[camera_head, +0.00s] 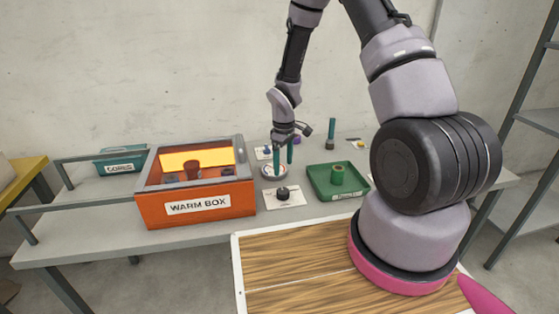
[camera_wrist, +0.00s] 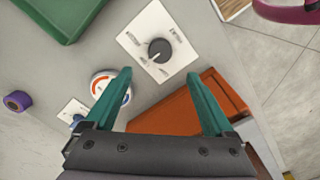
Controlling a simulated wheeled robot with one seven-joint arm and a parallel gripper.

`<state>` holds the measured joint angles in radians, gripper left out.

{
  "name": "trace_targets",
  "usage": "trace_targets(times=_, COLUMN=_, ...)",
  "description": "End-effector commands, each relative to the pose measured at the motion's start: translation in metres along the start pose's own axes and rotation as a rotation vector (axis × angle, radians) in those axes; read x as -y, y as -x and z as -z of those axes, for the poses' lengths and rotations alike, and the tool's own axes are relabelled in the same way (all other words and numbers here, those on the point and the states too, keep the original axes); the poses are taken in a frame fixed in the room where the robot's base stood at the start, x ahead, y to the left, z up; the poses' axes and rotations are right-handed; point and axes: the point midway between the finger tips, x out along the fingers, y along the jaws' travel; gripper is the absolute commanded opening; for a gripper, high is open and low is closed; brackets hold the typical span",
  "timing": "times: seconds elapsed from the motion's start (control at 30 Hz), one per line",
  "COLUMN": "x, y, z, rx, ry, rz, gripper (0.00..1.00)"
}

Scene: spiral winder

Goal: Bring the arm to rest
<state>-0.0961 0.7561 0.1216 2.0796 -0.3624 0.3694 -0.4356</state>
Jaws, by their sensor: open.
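My gripper (camera_head: 284,163) hangs fingers down over the grey workbench, beside the right end of the orange warm box. In the wrist view its two teal fingers (camera_wrist: 159,72) stand wide apart with nothing between them. A black knob on a white plate (camera_wrist: 159,50) shows beyond the fingertips. A round white dial with orange and blue marks (camera_wrist: 111,84) lies near the left finger. In the head view the dial (camera_head: 267,173) is just below my fingers, and the knob (camera_head: 283,193) is in front of it. I cannot tell the exact height of the fingertips.
The warm box (camera_head: 240,197) stands left of my gripper with dark and brown pieces inside. A teal upright post (camera_head: 331,130) stands behind. A CORES bin (camera_head: 121,160) is far left.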

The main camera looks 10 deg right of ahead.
Motion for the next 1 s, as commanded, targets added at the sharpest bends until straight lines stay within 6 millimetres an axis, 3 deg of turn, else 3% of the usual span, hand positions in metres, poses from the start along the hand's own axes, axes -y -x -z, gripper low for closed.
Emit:
trace_targets(times=0.07, x=-0.003, y=0.009, z=0.000, rx=-0.007, ry=-0.014, rz=-0.008, gripper=0.88)
trace_targets(times=0.17, x=-0.009, y=0.038, z=-0.001, rx=-0.026, ry=-0.062, rz=-0.029, gripper=0.88)
trace_targets(times=0.33, x=-0.020, y=0.123, z=-0.012, rx=-0.091, ry=-0.223, rz=-0.080, gripper=0.88)
trace_targets(times=0.53, x=-0.015, y=0.220, z=-0.042, rx=-0.187, ry=-0.433, rz=-0.116, gripper=0.88)
trace_targets(times=0.8, x=0.016, y=0.325, z=-0.095, rx=-0.346, ry=-0.703, rz=-0.114, gripper=0.88)
trace_targets(times=1.0, x=0.053, y=0.382, z=-0.140, rx=-0.480, ry=-0.885, rz=-0.072, gripper=0.88)
